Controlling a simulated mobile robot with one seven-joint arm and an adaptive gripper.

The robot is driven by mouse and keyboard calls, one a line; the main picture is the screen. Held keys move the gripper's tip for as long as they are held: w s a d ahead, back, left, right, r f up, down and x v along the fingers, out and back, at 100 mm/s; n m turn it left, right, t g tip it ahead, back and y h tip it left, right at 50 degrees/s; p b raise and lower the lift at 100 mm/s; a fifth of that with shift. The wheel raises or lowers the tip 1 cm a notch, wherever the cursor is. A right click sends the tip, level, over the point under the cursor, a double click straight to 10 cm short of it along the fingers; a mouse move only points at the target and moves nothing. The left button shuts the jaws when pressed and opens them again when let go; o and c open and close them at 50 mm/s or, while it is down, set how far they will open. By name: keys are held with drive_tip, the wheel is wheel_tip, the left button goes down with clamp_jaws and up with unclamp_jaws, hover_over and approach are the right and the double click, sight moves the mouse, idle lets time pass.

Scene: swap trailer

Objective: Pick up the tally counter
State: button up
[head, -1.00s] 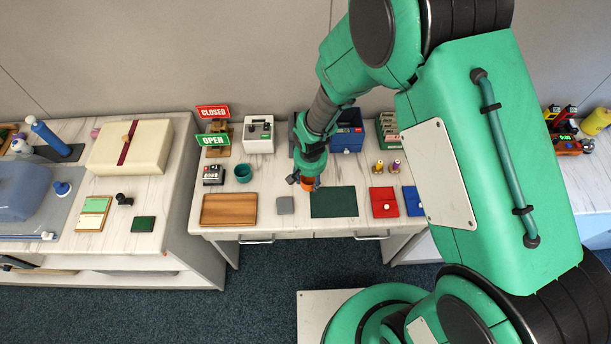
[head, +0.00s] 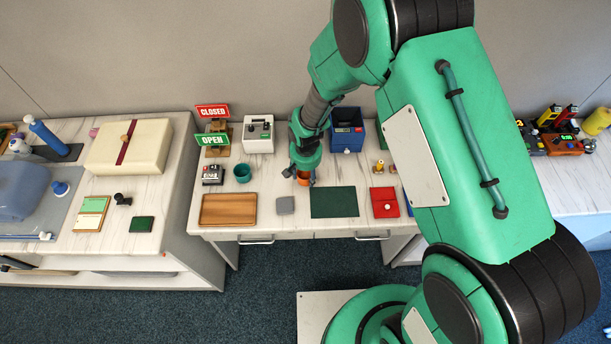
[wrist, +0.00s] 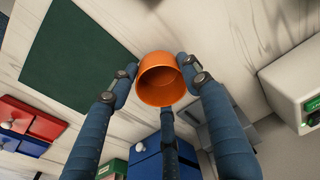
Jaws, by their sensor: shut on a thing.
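My gripper (wrist: 158,82) is shut on an orange cup (wrist: 156,86), with one finger on each side of it in the wrist view. The cup also shows below my wrist in the head view (head: 304,177), over the desk behind the dark green mat (head: 334,202). A small black-and-grey device (head: 212,174) stands on the desk to the left, behind the wooden tray. It may be the tally counter, but it is too small to be sure. My gripper is well to the right of it and not touching it.
A white box (head: 258,134), a blue bin (head: 347,130) and an OPEN sign (head: 212,140) stand at the back.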

drive_tip(key=shift+f, duration=0.5)
drive_tip(key=shift+f, duration=0.2)
drive_tip(key=o, duration=1.1)
drive_tip(key=shift+r, duration=0.15)
drive_tip(key=r, duration=0.4)
drive_tip(key=s+r+p, duration=0.1)
drive_tip(key=r, duration=0.3)
drive_tip(key=r+p, duration=0.1)
drive_tip(key=r, duration=0.3)
drive_tip(key=shift+s, duration=0.15)
